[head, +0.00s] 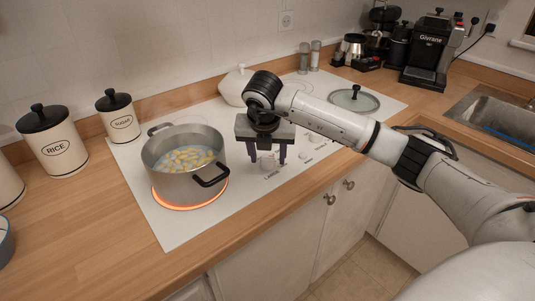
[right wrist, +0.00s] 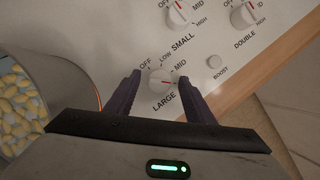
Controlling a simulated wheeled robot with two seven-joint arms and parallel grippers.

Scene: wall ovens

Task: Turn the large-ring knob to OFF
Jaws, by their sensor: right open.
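The large-ring knob (right wrist: 161,81) is a round pale knob above the label LARGE in the right wrist view. OFF, LOW and MID are printed around it. Its red mark is on its right side, away from OFF and near the MID side. In the head view the knob (head: 267,160) shows partly between the fingers. My right gripper (head: 268,155) points down over it, open, with one dark finger on each side. I cannot tell whether the fingers touch it. The large ring (head: 184,207) glows orange under a pot. My left gripper is out of view.
A steel pot (head: 163,180) of yellowish pieces in liquid stands close left of the gripper, its black handle towards it. The SMALL knob (right wrist: 180,14), DOUBLE knob (right wrist: 244,14) and BOOST button (right wrist: 214,61) lie nearby. A lid (head: 368,103) lies on the hob behind my forearm.

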